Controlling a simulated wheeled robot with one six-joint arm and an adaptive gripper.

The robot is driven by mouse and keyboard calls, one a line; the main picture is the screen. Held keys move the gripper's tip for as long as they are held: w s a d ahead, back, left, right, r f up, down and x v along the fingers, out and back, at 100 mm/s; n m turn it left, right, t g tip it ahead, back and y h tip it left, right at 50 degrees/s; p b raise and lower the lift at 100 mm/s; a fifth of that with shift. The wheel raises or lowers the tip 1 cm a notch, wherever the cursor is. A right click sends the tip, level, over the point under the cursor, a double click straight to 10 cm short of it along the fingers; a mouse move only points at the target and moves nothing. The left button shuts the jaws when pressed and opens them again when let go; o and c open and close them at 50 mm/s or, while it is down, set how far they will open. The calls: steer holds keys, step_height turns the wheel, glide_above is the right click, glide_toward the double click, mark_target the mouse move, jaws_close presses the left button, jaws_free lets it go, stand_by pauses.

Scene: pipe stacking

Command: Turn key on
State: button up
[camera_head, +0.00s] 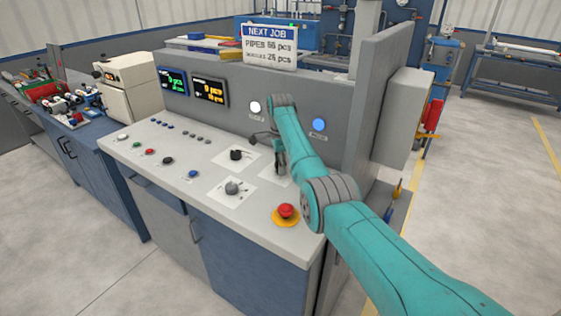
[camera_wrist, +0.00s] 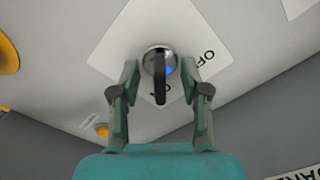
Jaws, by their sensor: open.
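In the wrist view, a dark key (camera_wrist: 160,88) stands in a round shiny metal switch (camera_wrist: 149,66) on a white label plate (camera_wrist: 125,48). The word OFF is printed on the plate to the right of the switch. Another word below is partly hidden by the key and looks like ON. The key's bow runs up and down in the picture. My gripper (camera_wrist: 160,76) is open, with one finger on each side of the key and gaps visible. In the head view my gripper (camera_head: 279,164) is low over the panel, and the key is hidden there.
The grey console (camera_head: 165,172) carries several buttons, two dark knobs (camera_head: 232,187) and a red emergency button (camera_head: 286,211) near my arm. Behind it stands a grey upright panel (camera_head: 300,92) with two screens, a white lamp (camera_head: 255,107) and a blue lamp (camera_head: 319,124).

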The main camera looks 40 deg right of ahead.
steer(key=shift+r, duration=0.1)
steer(key=shift+r, duration=3.45)
